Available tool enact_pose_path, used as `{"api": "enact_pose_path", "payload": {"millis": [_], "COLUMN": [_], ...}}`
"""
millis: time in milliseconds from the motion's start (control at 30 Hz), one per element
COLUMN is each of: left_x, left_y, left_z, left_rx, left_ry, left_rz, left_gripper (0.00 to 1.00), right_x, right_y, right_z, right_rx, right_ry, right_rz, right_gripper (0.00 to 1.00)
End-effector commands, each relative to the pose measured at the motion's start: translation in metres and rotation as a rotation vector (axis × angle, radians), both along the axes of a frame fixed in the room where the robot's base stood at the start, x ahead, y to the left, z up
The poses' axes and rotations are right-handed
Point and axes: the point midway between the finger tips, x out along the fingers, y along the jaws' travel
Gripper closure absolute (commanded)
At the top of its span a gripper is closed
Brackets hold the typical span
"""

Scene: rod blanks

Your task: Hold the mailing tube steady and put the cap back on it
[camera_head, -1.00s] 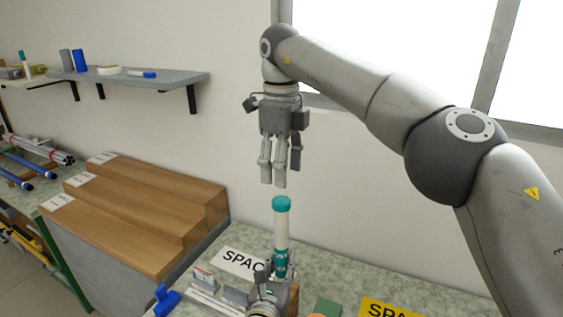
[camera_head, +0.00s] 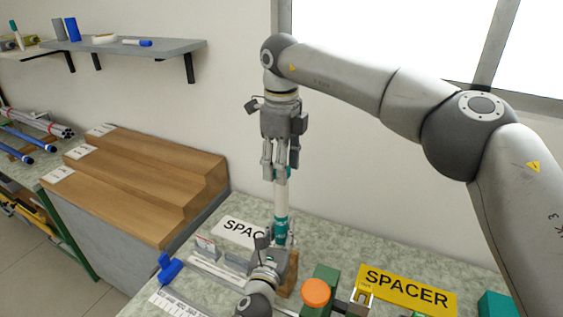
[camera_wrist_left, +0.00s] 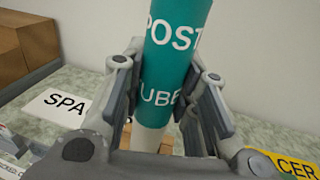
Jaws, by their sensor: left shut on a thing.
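The mailing tube (camera_head: 281,205) stands upright, white with a teal label band. My left gripper (camera_head: 281,238) is shut on it low down, around the band. In the left wrist view the teal band (camera_wrist_left: 178,62) of the tube sits between the two fingers. My right gripper (camera_head: 281,172) is above, pointing down, with its fingers around the top of the tube.
A yellow SPACER sign (camera_head: 408,289), an orange round knob (camera_head: 315,292) and a blue holder (camera_head: 169,268) are on the bench. A wooden stepped stand (camera_head: 140,195) is at left, and a grey wall shelf (camera_head: 150,52) is behind. The bench right of the tube is partly clear.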

Motion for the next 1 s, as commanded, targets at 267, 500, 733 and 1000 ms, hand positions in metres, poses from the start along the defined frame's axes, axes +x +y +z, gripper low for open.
{"api": "enact_pose_path", "payload": {"millis": [267,500,733,1000], "left_x": [-0.0001,-0.0001,-0.0002,-0.0001], "left_y": [0.0001,0.0,0.0,-0.0001], "left_z": [-0.0001,-0.0001,-0.0001,-0.0001], "left_rx": [0.001,0.001,0.001,0.0], "left_ry": [0.0,0.0,0.0,0.0], "left_rz": [0.0,0.0,0.0,0.0], "left_gripper": [1.0,1.0,1.0,1.0], "right_x": [0.0002,0.0005,0.0007,0.0001], "right_y": [0.0,-0.0004,-0.0007,-0.0002], "right_z": [0.0004,0.0003,0.0004,0.0004], "right_rx": [0.0,0.0,0.0,-0.001], "right_ry": [-0.001,-0.002,-0.002,-0.001], "right_rz": [0.0,-0.14,-0.161,-0.159], "right_gripper": [0.94,0.95,0.6,0.41]}}
